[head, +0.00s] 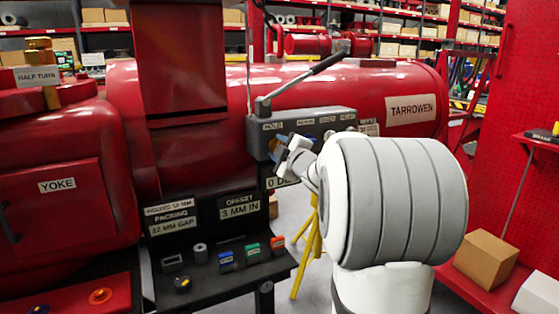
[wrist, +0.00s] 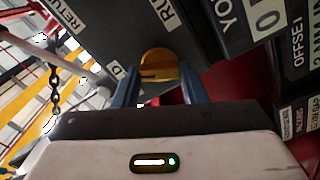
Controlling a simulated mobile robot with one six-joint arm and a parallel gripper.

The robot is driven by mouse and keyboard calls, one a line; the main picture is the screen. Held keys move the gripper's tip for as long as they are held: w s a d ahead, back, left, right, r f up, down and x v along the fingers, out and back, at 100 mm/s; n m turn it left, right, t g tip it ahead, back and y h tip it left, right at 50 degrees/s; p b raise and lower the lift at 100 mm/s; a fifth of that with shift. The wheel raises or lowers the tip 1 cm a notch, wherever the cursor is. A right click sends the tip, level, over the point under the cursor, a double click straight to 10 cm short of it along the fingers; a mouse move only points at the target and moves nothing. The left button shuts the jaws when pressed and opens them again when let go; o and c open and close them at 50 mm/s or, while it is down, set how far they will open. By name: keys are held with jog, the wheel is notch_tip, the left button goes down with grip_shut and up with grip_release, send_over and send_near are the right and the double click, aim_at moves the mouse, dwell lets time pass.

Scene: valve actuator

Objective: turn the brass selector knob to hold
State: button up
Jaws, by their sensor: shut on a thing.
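The brass selector knob (wrist: 159,66) shows in the wrist view as a round brass disc between my two blue-grey fingers. My gripper (wrist: 160,88) is shut on it. In the head view my gripper (head: 281,148) is at the front left of the grey control box (head: 342,117), and the knob is mostly hidden behind the fingers. Labels run along the box; one at its left reads HOLD (head: 272,126), and others are partly too small to read. The knob's pointer direction cannot be made out in either view.
A grey lever (head: 300,80) rises from the box top. A red tank labelled TARROWEN (head: 411,109) lies behind. A black shelf (head: 225,285) with small coloured blocks is at lower left. A chain (wrist: 55,95) hangs at left in the wrist view.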

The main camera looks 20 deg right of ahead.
jog(key=shift+f+n+b, duration=0.15)
jog(key=shift+n+b, duration=1.7)
jog(key=shift+n, duration=0.45)
jog(key=shift+a, duration=0.1)
jog(key=o, duration=1)
jog(key=shift+s, duration=0.1)
jog(key=s+p, duration=0.1)
jog(key=s, duration=0.6)
jog(key=shift+s, duration=0.3)
jog(key=shift+p, duration=0.3)
